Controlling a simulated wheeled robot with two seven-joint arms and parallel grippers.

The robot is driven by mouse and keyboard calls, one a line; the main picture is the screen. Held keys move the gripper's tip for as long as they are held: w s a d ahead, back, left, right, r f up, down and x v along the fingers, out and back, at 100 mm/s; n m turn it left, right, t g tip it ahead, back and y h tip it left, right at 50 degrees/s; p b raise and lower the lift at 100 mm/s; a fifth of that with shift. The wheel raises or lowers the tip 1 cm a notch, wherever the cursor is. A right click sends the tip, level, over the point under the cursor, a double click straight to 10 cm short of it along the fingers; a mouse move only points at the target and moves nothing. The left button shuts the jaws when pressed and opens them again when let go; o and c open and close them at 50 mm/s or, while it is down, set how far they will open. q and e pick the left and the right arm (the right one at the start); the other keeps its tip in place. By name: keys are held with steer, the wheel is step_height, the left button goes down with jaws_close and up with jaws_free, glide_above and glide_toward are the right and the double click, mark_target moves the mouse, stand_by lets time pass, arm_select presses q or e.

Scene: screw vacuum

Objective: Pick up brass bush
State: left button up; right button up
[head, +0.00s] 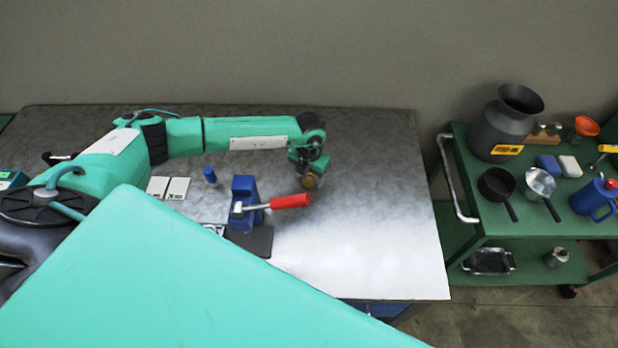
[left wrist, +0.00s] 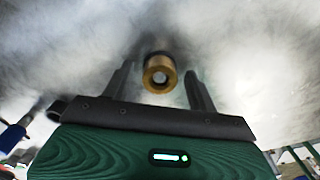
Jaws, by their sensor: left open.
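The brass bush (head: 310,181) is a small golden ring-shaped piece on the metal table (head: 380,250), right at the tip of my left gripper (head: 314,172). In the left wrist view the bush (left wrist: 160,74) shows its round open end and lies between the two dark fingers of my left gripper (left wrist: 160,85). The fingers stand apart, with a gap on each side of the bush. I cannot tell how far the bush is below the fingertips. My right gripper is not in view.
A blue clamp (head: 243,200) with a red handle (head: 290,201) stands left of the bush. A small blue cylinder (head: 209,175) and white cards (head: 168,188) lie farther left. The table's right side is clear. A green cart (head: 500,229) with pans stands right.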

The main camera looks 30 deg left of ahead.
arm_select(q)
steer(key=c, duration=1.2)
steer(key=shift+r, duration=0.15)
